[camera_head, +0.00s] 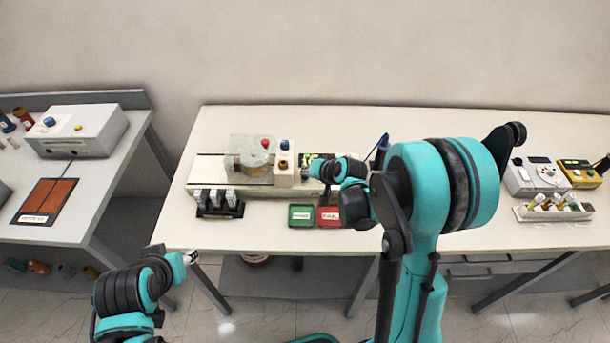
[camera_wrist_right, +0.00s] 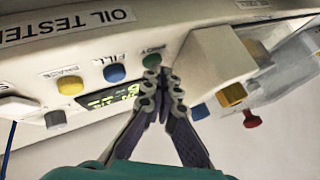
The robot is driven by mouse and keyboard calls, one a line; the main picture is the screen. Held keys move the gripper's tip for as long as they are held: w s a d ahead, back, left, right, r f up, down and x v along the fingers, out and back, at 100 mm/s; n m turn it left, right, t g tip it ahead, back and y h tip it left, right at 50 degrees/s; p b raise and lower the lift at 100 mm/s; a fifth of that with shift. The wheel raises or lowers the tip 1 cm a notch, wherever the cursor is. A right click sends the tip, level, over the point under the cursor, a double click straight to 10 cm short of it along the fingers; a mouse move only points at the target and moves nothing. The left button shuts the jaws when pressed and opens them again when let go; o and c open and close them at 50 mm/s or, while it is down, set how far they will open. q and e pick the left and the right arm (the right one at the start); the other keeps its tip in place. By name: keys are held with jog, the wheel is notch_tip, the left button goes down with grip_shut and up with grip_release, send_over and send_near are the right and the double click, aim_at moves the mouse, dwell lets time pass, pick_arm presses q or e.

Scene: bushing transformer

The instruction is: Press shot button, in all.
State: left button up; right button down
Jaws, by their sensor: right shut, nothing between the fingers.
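The white oil tester (camera_head: 284,172) stands on the middle table, with a clear cover on its left part. In the right wrist view its panel (camera_wrist_right: 90,45) carries a green button (camera_wrist_right: 152,60) under a small blurred label that may read SHOT. A blue button (camera_wrist_right: 114,73) marked FILL and a yellow button (camera_wrist_right: 70,85) sit to its left. My right gripper (camera_wrist_right: 163,78) is shut and empty, its tips right at the green button; I cannot tell if they touch. It also shows small at the tester's right end (camera_head: 308,173). My left gripper (camera_head: 190,257) hangs before the table's front edge, its jaw opening unclear.
A green tray (camera_head: 301,216) and a red tray (camera_head: 329,216) lie in front of the tester. A black rack (camera_head: 219,210) stands left of them. A sample tray (camera_head: 553,211) and instruments are at the right. A grey box (camera_head: 75,132) is on the left table.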

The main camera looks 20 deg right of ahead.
aim_at(307, 178)
jog(key=shift+r+p, duration=0.55)
jog(key=shift+r, duration=0.35)
notch_tip(307, 178, up, 5)
jog(key=p, duration=0.3)
jog(key=shift+p, duration=0.35)
dwell(0.4)
